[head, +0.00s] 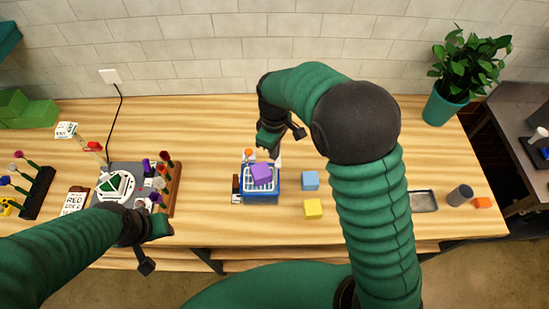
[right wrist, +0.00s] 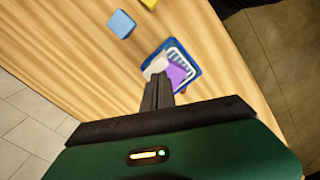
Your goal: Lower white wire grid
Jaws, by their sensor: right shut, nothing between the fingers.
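The white wire grid (head: 264,186) lies at a blue box (head: 262,198) in the middle of the table, with a purple block (head: 261,170) on or over it. In the right wrist view the grid (right wrist: 183,53) shows inside the blue rim (right wrist: 197,72), partly covered by the purple block (right wrist: 178,72). How deep the grid sits is unclear. My right gripper (head: 276,160) is shut and empty, just behind and above the box; its fingers (right wrist: 158,92) point toward it. My left gripper (head: 158,232) is at the table's front left; its fingers are unclear.
A light blue block (head: 310,181) and a yellow block (head: 313,209) stand right of the box. A grey tray (head: 424,201) and a dark cylinder (head: 460,195) are farther right. Flowers in a wooden rack (head: 175,188) stand left. The table behind the rack is mostly clear.

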